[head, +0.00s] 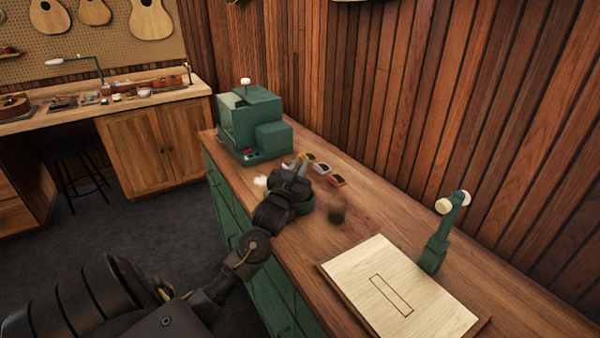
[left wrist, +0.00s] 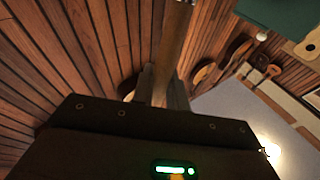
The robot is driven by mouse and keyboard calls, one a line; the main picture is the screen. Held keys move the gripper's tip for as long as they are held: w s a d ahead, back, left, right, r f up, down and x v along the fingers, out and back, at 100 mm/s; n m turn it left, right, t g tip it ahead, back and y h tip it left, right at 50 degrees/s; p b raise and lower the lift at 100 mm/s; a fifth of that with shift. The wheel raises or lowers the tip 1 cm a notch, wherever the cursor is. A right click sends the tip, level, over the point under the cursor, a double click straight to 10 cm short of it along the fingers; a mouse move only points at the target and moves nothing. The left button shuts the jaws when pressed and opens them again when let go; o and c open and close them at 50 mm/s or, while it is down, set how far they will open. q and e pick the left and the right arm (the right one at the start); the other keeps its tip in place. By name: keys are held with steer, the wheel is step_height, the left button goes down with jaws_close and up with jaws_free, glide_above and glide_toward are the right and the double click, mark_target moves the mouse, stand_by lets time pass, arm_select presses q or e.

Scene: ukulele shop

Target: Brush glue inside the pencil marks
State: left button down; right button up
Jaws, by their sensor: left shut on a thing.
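A pale wooden board (head: 435,287) lies on the counter at the lower right, with a long thin pencil rectangle (head: 391,294) drawn on it. My left gripper (head: 300,164) is above the counter, well behind and left of the board. In the left wrist view my left gripper (left wrist: 159,88) is shut on a wooden handle (left wrist: 172,45), apparently the brush, with a metal part at its far end. The bristles cannot be made out. A round green vessel (head: 303,208) is partly hidden under the gripper. A blurred dark brown shape (head: 337,212) shows beside it. My right gripper is not in view.
A green machine (head: 250,125) stands at the counter's far end. Several small coloured items (head: 322,169) lie near my gripper. A green stand with cream knobs (head: 440,240) rises behind the board. The plank wall borders the counter.

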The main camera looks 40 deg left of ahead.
mark_target(300, 155)
arm_select(q)
steer(key=shift+r+p, duration=2.8)
steer(key=shift+r, duration=0.15)
steer(key=shift+r+p, duration=0.95)
steer(key=shift+r, duration=0.1)
steer(key=shift+f, duration=0.1)
step_height(300, 155, up, 4)
steer(key=p, duration=0.4)
